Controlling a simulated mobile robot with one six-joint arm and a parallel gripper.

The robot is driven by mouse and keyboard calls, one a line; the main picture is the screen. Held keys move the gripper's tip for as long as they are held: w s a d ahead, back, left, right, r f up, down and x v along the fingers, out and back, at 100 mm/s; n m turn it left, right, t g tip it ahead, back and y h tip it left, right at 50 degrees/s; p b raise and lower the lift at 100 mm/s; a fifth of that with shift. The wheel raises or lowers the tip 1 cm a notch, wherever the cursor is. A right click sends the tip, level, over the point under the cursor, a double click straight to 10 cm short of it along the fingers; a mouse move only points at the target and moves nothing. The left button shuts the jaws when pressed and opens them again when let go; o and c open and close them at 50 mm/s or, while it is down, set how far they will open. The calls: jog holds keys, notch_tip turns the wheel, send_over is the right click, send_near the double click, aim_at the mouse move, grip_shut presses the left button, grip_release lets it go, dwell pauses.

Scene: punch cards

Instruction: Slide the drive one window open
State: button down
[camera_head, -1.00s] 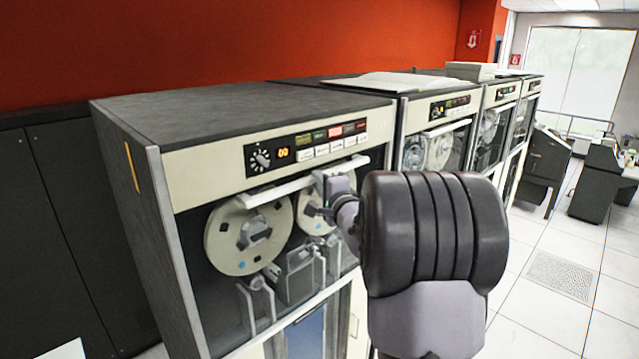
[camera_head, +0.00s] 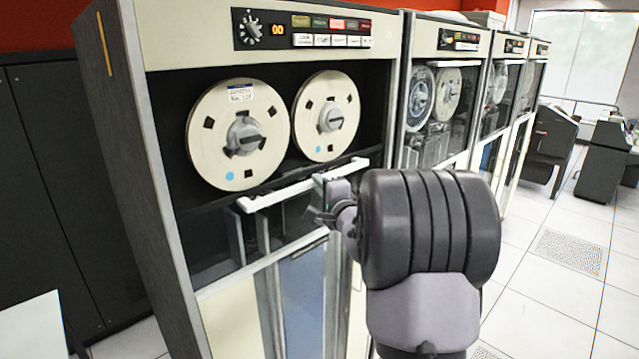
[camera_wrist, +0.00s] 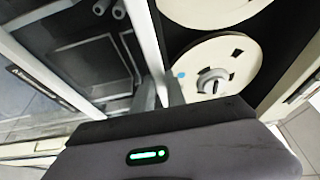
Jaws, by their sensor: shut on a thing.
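The nearest tape drive (camera_head: 130,60) fills the left and middle of the head view. Its glass window (camera_head: 225,255) is lowered, with the white handle bar (camera_head: 275,193) just below two cream tape reels (camera_head: 212,135) (camera_head: 313,105). The reels show uncovered above the bar. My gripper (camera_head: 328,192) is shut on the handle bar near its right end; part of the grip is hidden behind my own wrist. In the wrist view the bar (camera_wrist: 146,38) runs up from between my fingers (camera_wrist: 165,93), with a reel (camera_wrist: 208,68) beside it.
Below the window are the drive's lower panels (camera_head: 235,320). More tape drives (camera_head: 437,100) stand in a row to the right, with their windows up. Dark cabinets (camera_head: 45,190) are at the left. White floor (camera_head: 530,300) is clear at the right.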

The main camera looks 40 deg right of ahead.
notch_tip(320, 180, down, 16)
jog(key=b, duration=1.2)
jog(key=shift+f, duration=0.2)
jog(key=shift+r, duration=0.1)
jog(key=c, duration=1.4)
grip_release()
jog(key=shift+o, duration=0.2)
jog(key=p+v, duration=0.2)
jog(key=v, duration=1.5)
jog(key=shift+s, duration=0.15)
jog(key=shift+a+r, duration=0.1)
